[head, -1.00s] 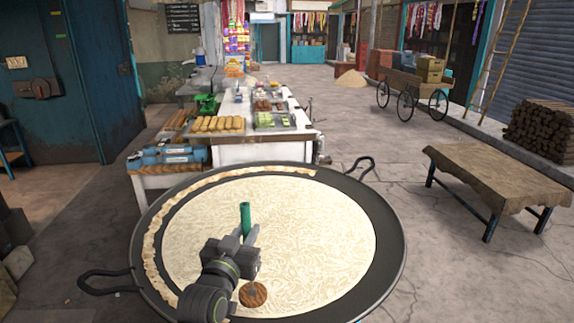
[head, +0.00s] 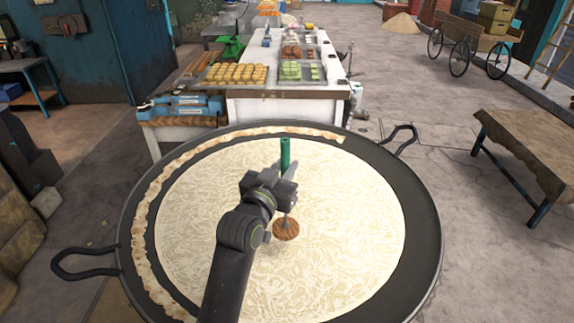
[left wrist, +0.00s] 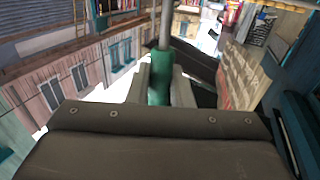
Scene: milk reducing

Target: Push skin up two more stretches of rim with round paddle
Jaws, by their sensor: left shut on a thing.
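My left gripper (head: 285,183) is shut on the green handle of the round paddle (head: 285,153), over the middle of the wide pan. The paddle is upright, and its round brown wooden disc (head: 286,230) shows below the gripper, at or just above the milk. In the left wrist view the green handle (left wrist: 159,85) sits between the fingers. The milk (head: 345,220) is cream-coloured with a wrinkled surface. A browned strip of skin (head: 146,222) lies along the left and far rim of the dark pan (head: 425,240). My right gripper is not in view.
A counter (head: 270,108) with trays of sweets stands just behind the pan. The pan's loop handles stick out at left (head: 82,264) and far right (head: 401,138). A cloth-covered low table (head: 530,145) stands to the right, with clear floor between.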

